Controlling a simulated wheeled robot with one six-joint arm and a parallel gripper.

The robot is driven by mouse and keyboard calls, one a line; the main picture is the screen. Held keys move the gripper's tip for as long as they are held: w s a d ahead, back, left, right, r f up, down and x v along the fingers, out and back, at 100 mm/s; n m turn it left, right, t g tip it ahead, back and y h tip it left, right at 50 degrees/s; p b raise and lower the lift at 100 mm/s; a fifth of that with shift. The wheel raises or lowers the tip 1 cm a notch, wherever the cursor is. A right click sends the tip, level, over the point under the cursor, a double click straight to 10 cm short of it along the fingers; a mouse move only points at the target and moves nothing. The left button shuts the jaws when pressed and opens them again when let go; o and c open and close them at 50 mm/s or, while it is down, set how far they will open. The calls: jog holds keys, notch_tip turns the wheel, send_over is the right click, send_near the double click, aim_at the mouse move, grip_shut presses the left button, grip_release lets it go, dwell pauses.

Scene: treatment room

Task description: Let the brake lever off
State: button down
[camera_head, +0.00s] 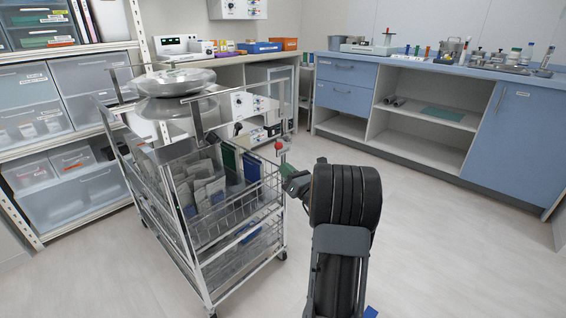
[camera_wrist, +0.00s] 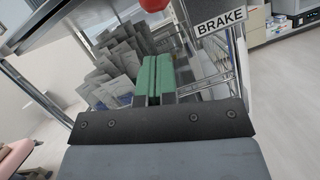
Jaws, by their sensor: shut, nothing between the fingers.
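The brake lever's red knob (camera_head: 279,145) stands at the near right corner of the wire cart (camera_head: 205,240) in the head view. In the wrist view, the red knob (camera_wrist: 153,4) is cut off by the top edge, with a white BRAKE label (camera_wrist: 220,20) to its right. My gripper (camera_head: 287,171) is beside the cart's right corner, below the knob. In the wrist view, the green fingers of my gripper (camera_wrist: 152,72) are together and empty, pointing toward the cart below the knob. They appear apart from the knob. The lever's stem cannot be made out clearly.
The cart carries grey packets (camera_head: 207,190), a blue folder (camera_head: 252,168) and metal bowls (camera_head: 175,82). Shelves with bins (camera_head: 95,80) stand behind it on the left. A blue cabinet (camera_head: 520,125) lines the back right. The floor (camera_head: 440,240) on the right is clear.

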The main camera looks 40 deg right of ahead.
jog(key=shift+w+d+r+b, duration=0.1)
jog(key=shift+w+r+b, duration=0.1)
jog(key=shift+w+r, duration=0.3)
jog(key=shift+w+d+r+b, duration=0.15)
jog(key=shift+w+r, duration=0.1)
jog(key=shift+r, duration=0.45)
jog(key=shift+w+d+r+b, duration=0.1)
jog(key=shift+w+r+b, duration=0.1)
jog(key=shift+w+r, duration=0.3)
jog(key=shift+s+r, duration=0.1)
jog(key=shift+s+r, duration=0.1)
